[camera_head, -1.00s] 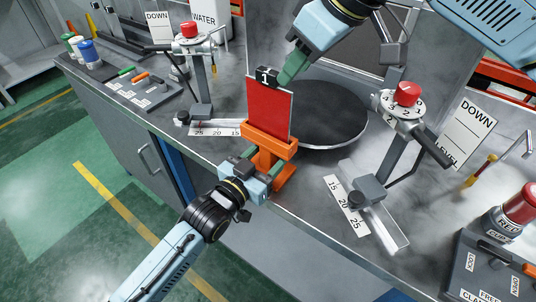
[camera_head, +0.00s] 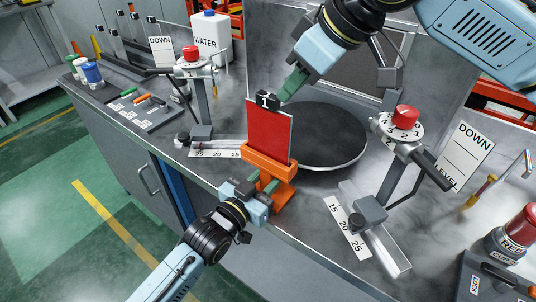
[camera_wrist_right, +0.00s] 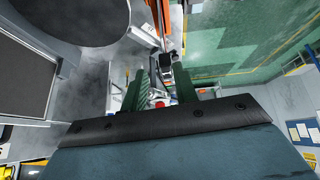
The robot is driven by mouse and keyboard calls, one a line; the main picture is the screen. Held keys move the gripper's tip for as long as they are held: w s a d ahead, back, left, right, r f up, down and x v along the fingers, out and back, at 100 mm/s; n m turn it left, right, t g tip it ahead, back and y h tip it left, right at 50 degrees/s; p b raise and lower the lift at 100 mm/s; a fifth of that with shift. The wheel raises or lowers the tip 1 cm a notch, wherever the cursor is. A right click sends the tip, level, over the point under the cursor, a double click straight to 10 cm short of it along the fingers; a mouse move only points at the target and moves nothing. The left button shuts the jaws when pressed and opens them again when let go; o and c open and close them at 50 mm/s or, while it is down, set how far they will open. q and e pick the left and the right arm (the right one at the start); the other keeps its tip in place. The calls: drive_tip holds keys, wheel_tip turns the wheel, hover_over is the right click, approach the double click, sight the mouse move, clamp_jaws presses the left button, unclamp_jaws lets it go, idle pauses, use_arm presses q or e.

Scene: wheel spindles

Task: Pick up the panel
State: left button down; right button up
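The red panel (camera_head: 268,133) stands upright in an orange holder (camera_head: 271,161) near the bench's front edge. A black block marked 1 (camera_head: 266,101) sits at its top edge. My right gripper (camera_head: 287,92) is beside that block, at its upper right. In the right wrist view its two green fingers (camera_wrist_right: 161,82) are apart, with a dark block visible beyond the gap. The panel's face is hard to make out there. My left gripper (camera_head: 262,183) is low in front of the holder, its green fingers apart near the holder's lower part. Whether they touch it is unclear.
A dark round turntable (camera_head: 325,135) is behind the panel. Clamp stands with red knobs (camera_head: 192,53) (camera_head: 405,117) rise left and right of it. White rulers (camera_head: 347,228) lie on the bench. A red-capped bottle (camera_head: 518,232) stands at the right.

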drive_tip(key=w+r+n+t+y, duration=0.35)
drive_tip(key=w+n+t, duration=0.25)
drive_tip(key=n, duration=0.7)
drive_tip(key=n+g+y, duration=0.2)
drive_tip(key=n+y, duration=0.1)
drive_tip(key=n, duration=1.9)
approach(268, 114)
drive_tip(key=x, duration=0.3)
drive_tip(key=shift+h, duration=0.35)
drive_tip(key=x, duration=0.7)
drive_tip(key=shift+a, duration=0.15)
drive_tip(key=shift+r, duration=0.1)
clamp_jaws()
